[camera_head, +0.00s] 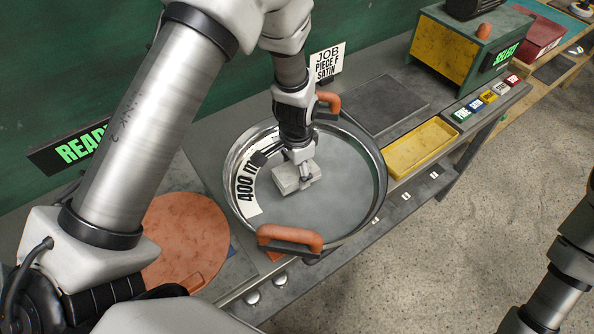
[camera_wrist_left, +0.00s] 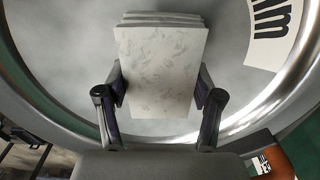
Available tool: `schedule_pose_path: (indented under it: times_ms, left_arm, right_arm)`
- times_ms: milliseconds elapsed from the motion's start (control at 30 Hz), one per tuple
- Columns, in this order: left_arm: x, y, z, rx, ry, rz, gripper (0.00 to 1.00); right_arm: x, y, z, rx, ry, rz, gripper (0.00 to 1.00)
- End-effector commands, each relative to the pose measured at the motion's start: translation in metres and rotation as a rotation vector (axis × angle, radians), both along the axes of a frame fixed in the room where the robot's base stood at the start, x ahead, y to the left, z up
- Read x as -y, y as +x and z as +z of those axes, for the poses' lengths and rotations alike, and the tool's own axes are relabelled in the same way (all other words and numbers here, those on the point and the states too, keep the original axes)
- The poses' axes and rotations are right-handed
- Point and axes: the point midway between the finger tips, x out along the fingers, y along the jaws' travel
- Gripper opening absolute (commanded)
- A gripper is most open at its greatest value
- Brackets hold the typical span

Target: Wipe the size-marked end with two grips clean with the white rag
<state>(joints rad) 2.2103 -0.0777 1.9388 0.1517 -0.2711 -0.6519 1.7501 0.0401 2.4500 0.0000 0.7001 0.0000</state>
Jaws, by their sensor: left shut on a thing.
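A round metal dish-shaped end (camera_head: 345,205) lies on the bench, with an orange grip (camera_head: 290,238) at its near side and another orange grip (camera_head: 329,102) at its far side. A white size label (camera_head: 247,187), reading "400 m" before it is cut off by my arm, is on the left inside wall. My left gripper (camera_head: 304,179) points down into the end and is shut on the white rag (camera_head: 287,178), a folded pale pad. In the left wrist view the rag (camera_wrist_left: 163,65) sits between both fingers. Whether it touches the surface is unclear. My right gripper is out of frame.
A yellow tray (camera_head: 421,148) and a grey pad (camera_head: 378,103) are to the right of the end. A round orange-brown disc (camera_head: 185,238) lies to the left. A "JOB PIECE F SATIN" card (camera_head: 327,63) stands behind. A green and yellow "SELECT" box (camera_head: 462,45) is at the back right.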

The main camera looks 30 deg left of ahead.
Motion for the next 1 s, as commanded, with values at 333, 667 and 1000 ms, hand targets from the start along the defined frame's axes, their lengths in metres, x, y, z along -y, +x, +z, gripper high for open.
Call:
schedule_pose_path:
  times_ms: [333, 667, 1000]
  left_arm:
    - [-0.002, 0.001, 0.03, -0.001, 0.0, 0.002, 0.13]
    - [-0.002, 0.001, 0.03, 0.0, 0.0, 0.003, 0.13]
    - [-0.002, 0.001, 0.03, 0.0, 0.0, 0.024, 0.13]
  right_arm:
    - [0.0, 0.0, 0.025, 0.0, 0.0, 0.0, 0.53]
    - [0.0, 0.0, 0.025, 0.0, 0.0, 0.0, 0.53]
    - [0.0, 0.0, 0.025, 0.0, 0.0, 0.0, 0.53]
